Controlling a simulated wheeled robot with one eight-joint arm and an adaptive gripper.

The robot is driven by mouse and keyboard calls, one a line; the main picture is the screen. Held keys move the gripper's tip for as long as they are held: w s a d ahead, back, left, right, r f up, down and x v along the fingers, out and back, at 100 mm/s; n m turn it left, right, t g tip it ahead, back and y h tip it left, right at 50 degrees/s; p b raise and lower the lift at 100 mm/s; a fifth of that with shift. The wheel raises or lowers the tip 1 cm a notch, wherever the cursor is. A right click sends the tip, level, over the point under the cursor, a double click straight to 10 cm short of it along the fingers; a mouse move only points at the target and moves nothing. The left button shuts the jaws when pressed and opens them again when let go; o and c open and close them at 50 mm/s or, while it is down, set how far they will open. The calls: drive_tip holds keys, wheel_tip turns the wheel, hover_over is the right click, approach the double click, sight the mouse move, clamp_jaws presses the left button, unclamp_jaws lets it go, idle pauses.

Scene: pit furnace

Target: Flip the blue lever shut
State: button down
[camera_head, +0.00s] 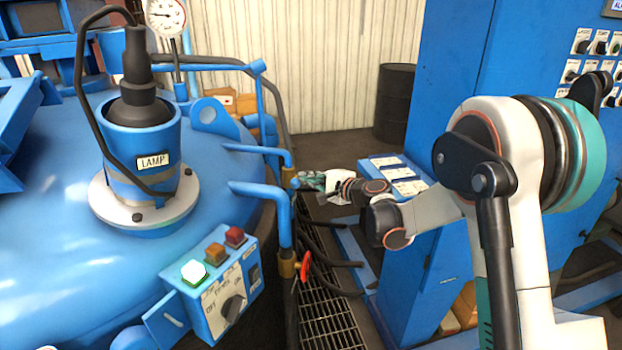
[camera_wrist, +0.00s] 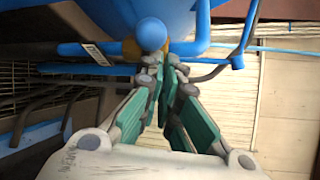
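In the head view, two blue pipes leave the furnace side; the upper pipe (camera_head: 262,152) ends down in a brass valve (camera_head: 289,174). My gripper (camera_head: 303,181) is close to the right of this valve. I cannot make out a separate blue lever in the head view. In the wrist view, a blue rounded end (camera_wrist: 151,35) with brass beside it lies just past my fingertips (camera_wrist: 165,68). A blue bar (camera_wrist: 70,49) with a white label runs left of it. My teal fingers converge, tips together, with nothing seen between them. Contact cannot be told.
The lower blue pipe (camera_head: 258,190) carries a red handle (camera_head: 305,266). The control box (camera_head: 222,290) and blue furnace lid (camera_head: 70,255) are at left. A blue cabinet (camera_head: 480,70) stands at right. Dark hoses and a floor grating (camera_head: 328,318) lie below.

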drive_tip(key=shift+s+a+f+n+t+y+b, duration=0.15)
drive_tip(key=shift+s+a+f+n+b, duration=0.15)
drive_tip(key=shift+s+f+b, duration=0.2)
drive_tip(key=shift+s+a+f+n+t+y+b, duration=0.2)
drive_tip(key=shift+s+f+n+b, duration=0.1)
drive_tip(key=shift+s+f+b, duration=0.2)
drive_tip(key=shift+d, duration=0.1)
wheel_tip(320, 180, up, 3)
drive_tip(key=w+d+p, duration=0.2)
drive_tip(key=p, duration=0.1)
drive_tip(key=s+d+f+p, duration=0.1)
drive_tip(key=s+d+f, duration=0.3)
drive_tip(key=d, duration=0.2)
drive_tip(key=shift+s+d+f, duration=0.25)
drive_tip(key=shift+s+d, duration=0.1)
drive_tip(key=shift+d, duration=0.05)
